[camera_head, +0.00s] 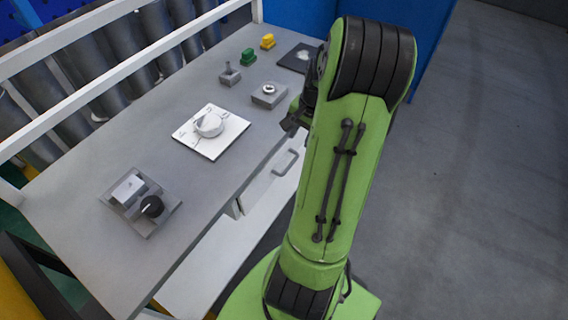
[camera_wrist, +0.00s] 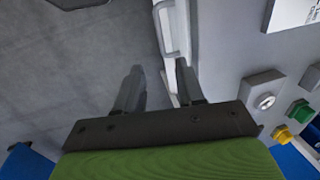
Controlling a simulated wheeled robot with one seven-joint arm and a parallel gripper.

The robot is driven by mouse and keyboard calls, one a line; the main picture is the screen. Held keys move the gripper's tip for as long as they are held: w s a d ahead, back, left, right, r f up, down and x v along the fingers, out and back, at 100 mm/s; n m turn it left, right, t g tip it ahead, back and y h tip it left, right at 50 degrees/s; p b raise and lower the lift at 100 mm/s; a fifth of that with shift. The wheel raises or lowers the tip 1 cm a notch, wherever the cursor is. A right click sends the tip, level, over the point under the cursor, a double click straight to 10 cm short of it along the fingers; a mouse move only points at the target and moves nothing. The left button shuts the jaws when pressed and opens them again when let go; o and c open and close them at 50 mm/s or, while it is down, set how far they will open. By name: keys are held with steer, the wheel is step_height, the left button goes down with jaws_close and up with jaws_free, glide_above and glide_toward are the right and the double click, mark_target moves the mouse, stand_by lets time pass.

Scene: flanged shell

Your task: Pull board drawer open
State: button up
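The white drawer (camera_head: 262,188) sits under the front edge of the grey workbench and looks shut. Its pale bar handle (camera_head: 286,162) shows just left of my arm. In the wrist view the handle (camera_wrist: 167,28) runs up to the top edge, beyond the fingertips and nearer the right finger. My gripper (camera_wrist: 158,66) is open and empty, with a finger on each side of a gap over the floor and the drawer front. I see no clear contact with the handle. In the head view the gripper is mostly hidden behind my green arm.
The grey workbench (camera_head: 95,240) carries a white dial plate (camera_head: 210,131), a black knob unit (camera_head: 141,203), a small grey button box (camera_head: 269,95), and green (camera_head: 248,56) and yellow (camera_head: 267,41) pieces. A blue panel stands behind. Open floor (camera_head: 480,200) lies to the right.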

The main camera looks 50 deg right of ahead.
mark_target(291, 164)
steer(key=w+f+b, duration=0.1)
steer(key=f, duration=0.3)
steer(key=f+b, duration=0.1)
steer(key=f, duration=0.3)
steer(key=w+f+b, duration=0.1)
steer(key=f, duration=0.4)
steer(key=shift+w+a+f+b, duration=0.1)
steer(key=shift+w+b, duration=0.2)
steer(key=shift+b, duration=0.1)
steer(key=shift+c, duration=0.5)
jaws_close()
